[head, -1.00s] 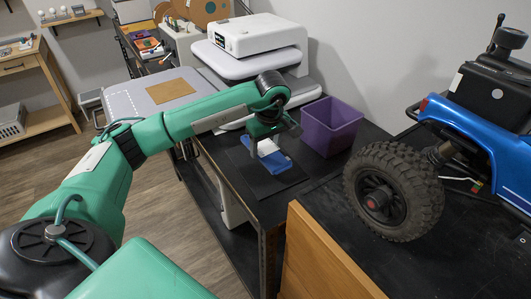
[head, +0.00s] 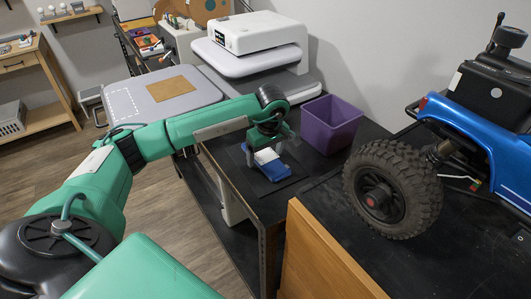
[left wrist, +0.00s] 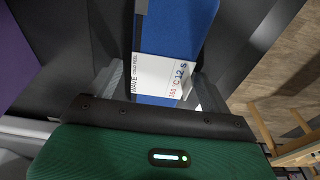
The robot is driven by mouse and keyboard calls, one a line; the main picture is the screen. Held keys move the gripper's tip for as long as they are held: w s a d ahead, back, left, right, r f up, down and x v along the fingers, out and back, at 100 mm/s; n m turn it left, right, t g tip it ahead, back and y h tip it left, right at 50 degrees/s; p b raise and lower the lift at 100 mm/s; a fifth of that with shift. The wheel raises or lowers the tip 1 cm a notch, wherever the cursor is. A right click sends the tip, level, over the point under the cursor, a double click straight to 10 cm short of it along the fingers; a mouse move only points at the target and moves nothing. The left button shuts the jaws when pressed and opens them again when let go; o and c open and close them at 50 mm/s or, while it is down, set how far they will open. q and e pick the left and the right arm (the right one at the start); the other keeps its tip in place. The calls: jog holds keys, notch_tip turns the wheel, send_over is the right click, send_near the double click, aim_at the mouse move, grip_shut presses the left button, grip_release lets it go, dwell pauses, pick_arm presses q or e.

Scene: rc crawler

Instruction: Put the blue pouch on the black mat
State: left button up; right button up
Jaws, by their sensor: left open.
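The blue pouch (head: 275,172) with a white label lies on the black mat (head: 262,188), on the dark bench left of the crawler. My left gripper (head: 263,162) is open, pointing down over the pouch, one finger on either side of it. In the left wrist view the blue pouch (left wrist: 180,30) and its printed white label run between the open fingers of my left gripper (left wrist: 155,80). Whether the fingers still touch its sides I cannot tell. The part of the pouch under the gripper is hidden in the head view. My right gripper is not in view.
A purple bin (head: 331,125) stands just behind and right of the mat. A white heat press (head: 255,45) is at the back. The blue crawler (head: 480,130) with its large tyre (head: 393,190) is to the right, beyond a wooden panel (head: 325,255).

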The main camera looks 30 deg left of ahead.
pick_arm(q)
jog(key=shift+r, duration=0.65)
jog(key=r, duration=0.2)
jog(key=r+b, duration=0.1)
jog(key=shift+d, duration=0.25)
notch_tip(320, 180, up, 8)
jog(key=d+b, duration=0.1)
jog(key=shift+s, duration=0.35)
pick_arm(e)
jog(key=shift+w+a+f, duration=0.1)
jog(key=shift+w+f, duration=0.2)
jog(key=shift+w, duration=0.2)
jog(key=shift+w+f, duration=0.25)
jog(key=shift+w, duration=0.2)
